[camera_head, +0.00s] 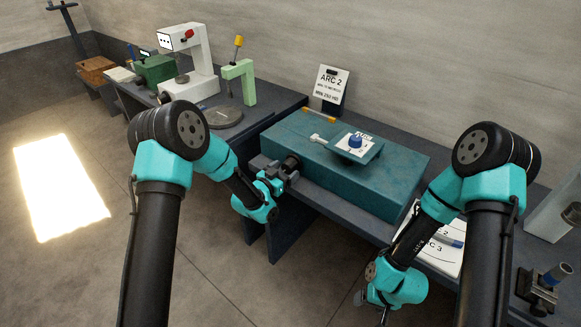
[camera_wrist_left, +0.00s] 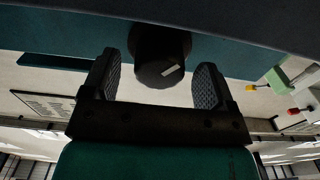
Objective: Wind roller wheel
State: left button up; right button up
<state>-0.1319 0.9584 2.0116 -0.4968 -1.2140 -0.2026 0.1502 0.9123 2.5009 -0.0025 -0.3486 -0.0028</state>
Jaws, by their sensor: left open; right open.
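A black round knob (camera_head: 291,162) sticks out of the left front side of a teal machine box (camera_head: 345,182). In the left wrist view the black knob (camera_wrist_left: 160,52) has a white mark on its face and lies between the two fingers, with a gap on both sides. My left gripper (camera_head: 276,171) is open around the knob, not closed on it. A blue knob (camera_head: 355,140) stands on a tilted panel on top of the box. My right gripper (camera_head: 374,301) hangs low in front of the bench, away from the box; its fingers are small and hard to see.
An ARC 2 sign (camera_head: 330,84) stands behind the box. White sheets (camera_head: 440,254) lie on the bench right of it, partly behind my right arm. A pale green stand (camera_head: 246,83) and a white machine (camera_head: 203,75) are on the left bench. Floor in front is clear.

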aim_at(286, 170)
pick_arm(q)
jog(key=shift+x, duration=1.7)
jog(key=shift+s, duration=0.1)
jog(key=c, duration=0.9)
jog(key=n, duration=0.5)
jog(key=shift+n, duration=0.3)
